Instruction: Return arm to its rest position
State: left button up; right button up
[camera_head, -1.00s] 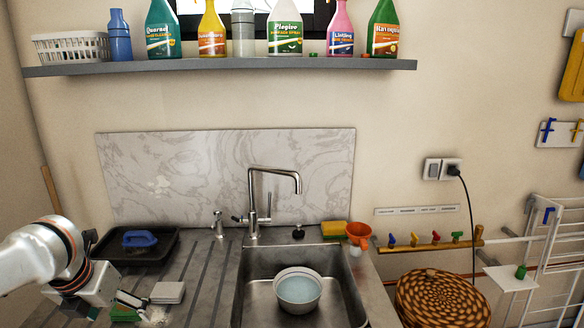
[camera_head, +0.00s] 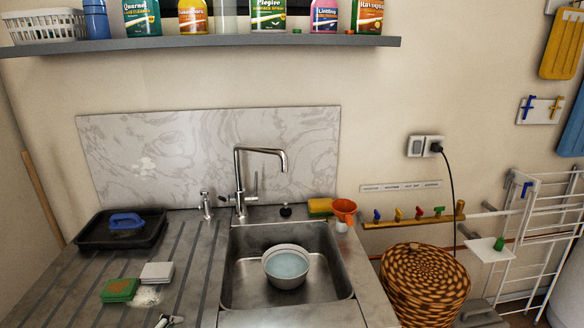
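Neither gripper shows clearly in the head view now. A small white and dark piece (camera_head: 168,321) pokes in at the bottom edge; I cannot tell whether it is part of my arm or a thing on the counter. A patch of white grains (camera_head: 146,296) lies beside the sponge.
The sink (camera_head: 240,292) holds a bowl (camera_head: 287,268) of bluish water. A tap (camera_head: 239,180) stands behind it. A black tray (camera_head: 90,238) with a blue-handled brush (camera_head: 127,221) is at the left. An orange funnel (camera_head: 343,210) and a wicker basket (camera_head: 425,285) are at the right.

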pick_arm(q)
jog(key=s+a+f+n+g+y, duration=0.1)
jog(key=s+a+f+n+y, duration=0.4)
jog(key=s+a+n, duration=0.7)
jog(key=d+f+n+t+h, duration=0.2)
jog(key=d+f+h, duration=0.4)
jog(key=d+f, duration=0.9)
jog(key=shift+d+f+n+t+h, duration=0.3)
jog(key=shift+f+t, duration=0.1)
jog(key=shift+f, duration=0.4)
